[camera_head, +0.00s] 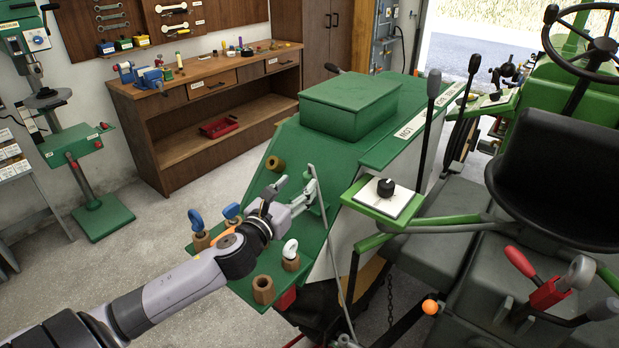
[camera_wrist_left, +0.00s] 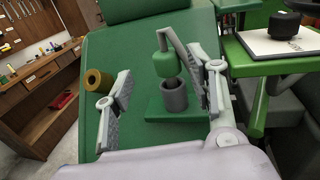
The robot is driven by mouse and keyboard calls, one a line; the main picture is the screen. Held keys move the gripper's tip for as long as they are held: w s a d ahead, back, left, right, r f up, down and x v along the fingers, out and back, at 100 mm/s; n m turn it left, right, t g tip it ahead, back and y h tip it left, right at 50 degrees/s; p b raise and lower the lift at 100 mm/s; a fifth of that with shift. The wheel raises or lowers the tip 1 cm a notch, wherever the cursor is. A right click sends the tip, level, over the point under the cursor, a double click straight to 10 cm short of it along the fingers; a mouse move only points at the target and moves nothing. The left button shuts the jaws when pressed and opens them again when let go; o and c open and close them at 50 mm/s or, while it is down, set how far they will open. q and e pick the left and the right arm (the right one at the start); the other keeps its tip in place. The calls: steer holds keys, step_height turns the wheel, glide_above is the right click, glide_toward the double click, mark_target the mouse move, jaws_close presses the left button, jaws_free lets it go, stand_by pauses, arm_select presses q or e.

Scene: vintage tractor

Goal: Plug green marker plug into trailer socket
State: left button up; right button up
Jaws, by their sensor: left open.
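The green marker plug (camera_wrist_left: 165,63) has a green body and a grey bent lead at its top. In the left wrist view it stands upright at the mouth of the trailer socket (camera_wrist_left: 174,97), slightly left of its centre. The socket is a grey cup on a green base, and its dark opening still shows. I cannot tell whether the plug touches the rim. My left gripper (camera_head: 294,190) is open, its fingers (camera_wrist_left: 165,92) apart on either side of plug and socket, not gripping. In the head view the gripper hides most of both. My right gripper is not in view.
Brown hex holders stand on the green panel, one empty (camera_head: 275,163) and one at the front (camera_head: 263,290). Blue plugs (camera_head: 196,220) and a white plug (camera_head: 290,249) stand in others. A green box (camera_head: 350,105) lies behind. A knob panel (camera_head: 385,198) is at right.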

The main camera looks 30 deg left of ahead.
mark_target(306, 179)
arm_select(q)
steer(key=w+p, duration=0.1)
steer(key=w, duration=0.1)
steer(key=w+p, duration=0.1)
steer(key=w, duration=0.2)
steer(key=shift+w+d+r, duration=0.1)
steer(key=shift+w+r, duration=0.05)
steer(key=shift+r, duration=0.05)
steer(key=shift+w+f, duration=0.15)
steer(key=shift+w, duration=0.1)
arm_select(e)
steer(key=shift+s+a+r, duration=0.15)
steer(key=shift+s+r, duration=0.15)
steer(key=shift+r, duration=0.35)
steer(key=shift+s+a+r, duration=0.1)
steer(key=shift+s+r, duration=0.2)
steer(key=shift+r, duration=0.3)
arm_select(q)
steer(key=shift+s, duration=0.1)
steer(key=shift+c, duration=0.8)
steer(key=c, duration=0.9)
jaws_close()
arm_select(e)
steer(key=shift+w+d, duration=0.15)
